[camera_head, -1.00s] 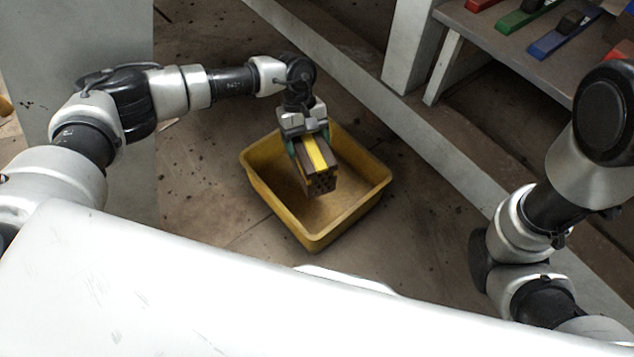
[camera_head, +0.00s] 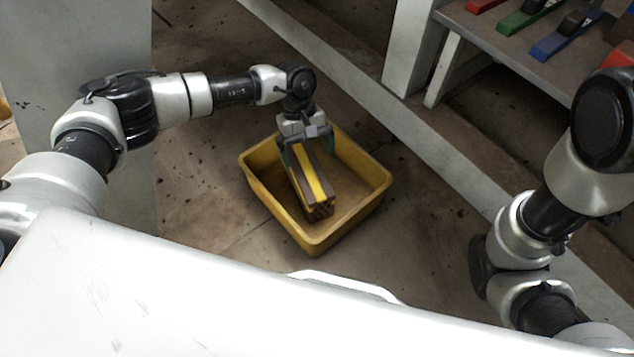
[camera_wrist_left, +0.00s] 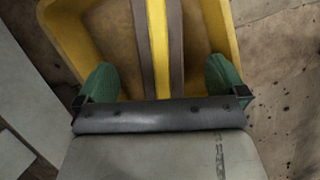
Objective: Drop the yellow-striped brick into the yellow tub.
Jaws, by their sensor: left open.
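The yellow-striped brick (camera_head: 315,183) is brown with a yellow band along its top and holes in its near end. It is inside the yellow tub (camera_head: 350,219), lower than the rim; whether it touches the tub floor I cannot tell. My left gripper (camera_head: 308,147) is open above the brick's far end, its green fingers apart on either side. In the left wrist view the brick (camera_wrist_left: 158,45) runs between the two green fingertips (camera_wrist_left: 160,80), with gaps on both sides, and the tub (camera_wrist_left: 223,28) lies around it. My right gripper is out of view.
A bench (camera_head: 520,45) at the upper right carries red, green and blue pieces. A grey beam (camera_head: 400,125) runs diagonally past the tub's right side. Bare stained floor (camera_head: 205,205) lies left of the tub.

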